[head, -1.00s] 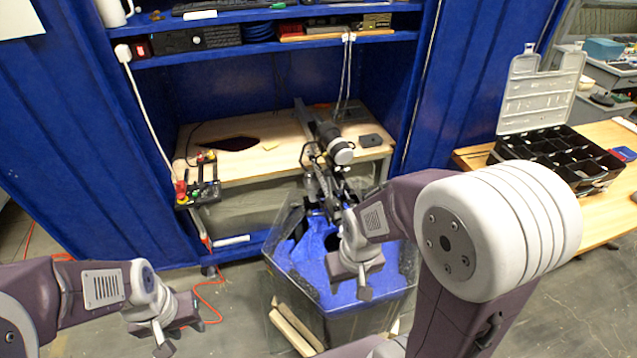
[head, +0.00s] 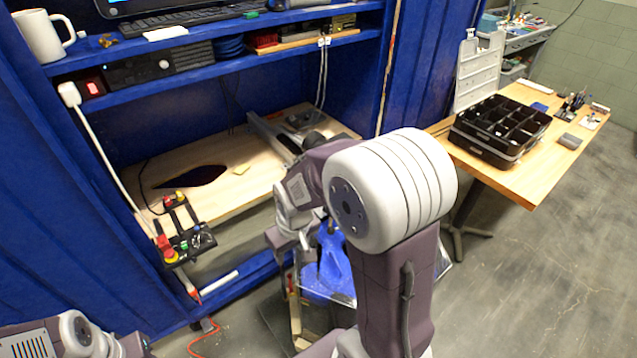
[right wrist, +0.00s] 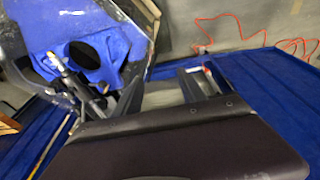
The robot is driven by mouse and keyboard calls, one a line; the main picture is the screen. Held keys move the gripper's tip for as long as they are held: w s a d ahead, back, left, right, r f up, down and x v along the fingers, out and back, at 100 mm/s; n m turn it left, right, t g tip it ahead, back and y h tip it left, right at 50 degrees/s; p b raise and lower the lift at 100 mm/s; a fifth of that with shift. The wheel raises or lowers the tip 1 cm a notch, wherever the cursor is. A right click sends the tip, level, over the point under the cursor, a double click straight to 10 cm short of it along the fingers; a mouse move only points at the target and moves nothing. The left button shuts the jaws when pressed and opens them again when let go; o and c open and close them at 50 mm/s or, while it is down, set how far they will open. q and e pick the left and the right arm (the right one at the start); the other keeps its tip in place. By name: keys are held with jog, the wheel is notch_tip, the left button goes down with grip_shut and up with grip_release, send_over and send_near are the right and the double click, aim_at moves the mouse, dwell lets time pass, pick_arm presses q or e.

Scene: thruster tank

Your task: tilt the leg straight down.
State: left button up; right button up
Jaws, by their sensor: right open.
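In the right wrist view a grey and black shaft (right wrist: 68,78), seemingly the leg, runs slanting over the blue inside of the tank (right wrist: 40,22). I cannot tell its true tilt. My right gripper (head: 288,252) hangs left of the tank's blue part (head: 335,262). In the right wrist view its jaws (right wrist: 162,86) are apart and empty, beside the shaft. My left gripper (head: 130,346) is cut off at the bottom edge.
A wooden bench (head: 225,185) stands in the blue bay, with a control box with red buttons (head: 180,235) at its front left. A shelf (head: 220,50) hangs above. A table (head: 530,170) with a black organizer (head: 500,128) stands right. The floor at right is clear.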

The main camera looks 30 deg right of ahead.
jog(key=w+d+r+t+h, duration=0.1)
jog(key=w+d+r+t, duration=0.1)
jog(key=w+d, duration=1)
jog(key=w+d+f+m+h, duration=0.1)
jog(key=w+d+f, duration=0.2)
jog(key=d, duration=0.4)
jog(key=w+d+f+m+h, duration=0.1)
jog(key=w+d+f, duration=0.2)
jog(key=d, duration=0.5)
jog(key=x, duration=0.8)
jog(key=shift+a+p, duration=0.2)
jog(key=shift+p, duration=0.2)
grip_shut()
